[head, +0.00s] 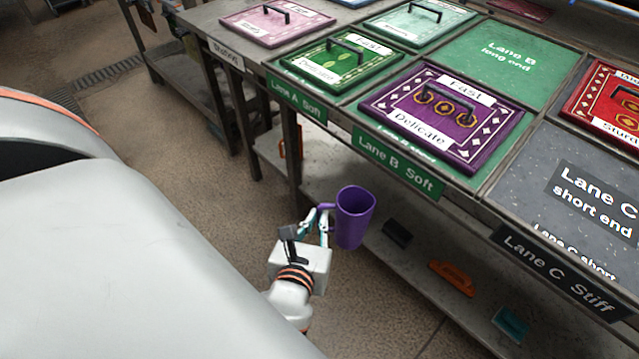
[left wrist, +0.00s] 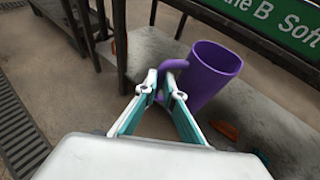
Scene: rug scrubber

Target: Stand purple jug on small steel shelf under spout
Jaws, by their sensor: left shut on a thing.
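The purple jug (head: 355,218) hangs upright, or nearly so, in the air in front of the table, in the middle of the head view. My left gripper (head: 324,210) is shut on the jug's handle, on the jug's left side. In the left wrist view the jug (left wrist: 210,76) tilts in the picture, and the fingertips (left wrist: 163,88) meet at its handle. The jug's open top faces up and its inside looks empty. My right gripper is not in view. I see no spout and no small steel shelf that I can make out.
A long table holds a purple rug sample (head: 447,112), a green one (head: 338,64) and others. Its front edge carries lane signs (head: 397,163). A lower shelf (head: 410,262) under it holds a black block, an orange brush (head: 452,278) and a teal one.

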